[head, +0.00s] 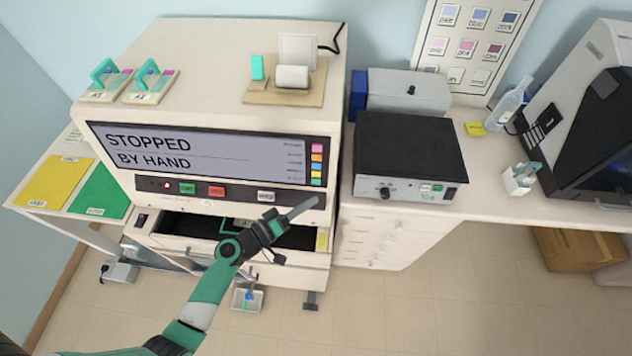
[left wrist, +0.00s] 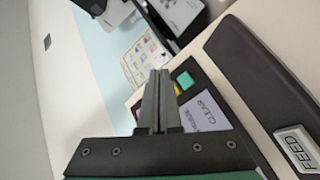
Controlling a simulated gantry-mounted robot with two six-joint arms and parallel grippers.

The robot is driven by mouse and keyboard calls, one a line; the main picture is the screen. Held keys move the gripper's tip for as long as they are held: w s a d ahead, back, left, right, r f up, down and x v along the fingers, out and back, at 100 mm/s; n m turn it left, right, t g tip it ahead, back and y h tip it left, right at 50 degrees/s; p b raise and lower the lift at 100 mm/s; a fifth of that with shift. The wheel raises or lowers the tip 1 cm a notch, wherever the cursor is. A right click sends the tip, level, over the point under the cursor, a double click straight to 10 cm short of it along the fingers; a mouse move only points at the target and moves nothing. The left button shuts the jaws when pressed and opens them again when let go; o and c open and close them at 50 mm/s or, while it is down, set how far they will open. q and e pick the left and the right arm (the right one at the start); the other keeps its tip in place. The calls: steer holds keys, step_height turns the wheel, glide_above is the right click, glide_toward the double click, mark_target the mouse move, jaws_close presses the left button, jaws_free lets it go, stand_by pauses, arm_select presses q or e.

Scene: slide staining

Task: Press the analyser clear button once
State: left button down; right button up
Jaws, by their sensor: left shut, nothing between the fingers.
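The analyser (head: 240,80) is a cream cabinet whose screen (head: 130,160) reads "STOPPED BY HAND". A dark button strip below it carries a green button (head: 187,187), a red button (head: 216,191) and a white button (head: 266,196). In the left wrist view the white button (left wrist: 296,149) reads "FEED", and the word "CLEAR" (left wrist: 203,109) shows on the screen panel beside a green square. I cannot read the green and red buttons' labels. My left gripper (head: 302,208) is shut and empty at the strip's right end, pointing right, past the white button. My left fingertips (left wrist: 157,80) show too.
An open drawer (head: 290,238) lies under the strip, below my left gripper. To the right stands a black-topped box (head: 410,145) with its own small buttons. Yellow (head: 55,181) and green (head: 98,195) mats lie at left. A wall chart (head: 473,45) hangs behind.

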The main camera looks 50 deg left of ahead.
mark_target(316, 181)
arm_select(q)
steer(key=shift+w+a+f+b, duration=0.25)
steer(key=shift+w+a+b, duration=0.2)
steer(key=shift+w+a, duration=0.3)
steer(key=shift+w+a+f+b, duration=0.2)
steer(key=shift+w+a+b, duration=0.2)
steer(key=shift+w+a, duration=0.35)
steer(key=shift+w+d, duration=0.1)
steer(key=shift+d, duration=0.05)
stand_by(0.8)
steer(key=shift+w+f+b, duration=0.15)
steer(key=shift+w+b, duration=0.1)
steer(key=shift+b, duration=0.2)
steer(key=shift+a, duration=0.25)
steer(key=shift+w+a+b, duration=0.2)
steer(key=shift+w+b, duration=0.1)
stand_by(0.5)
steer(key=shift+s+d, duration=0.45)
steer(key=shift+s, duration=0.1)
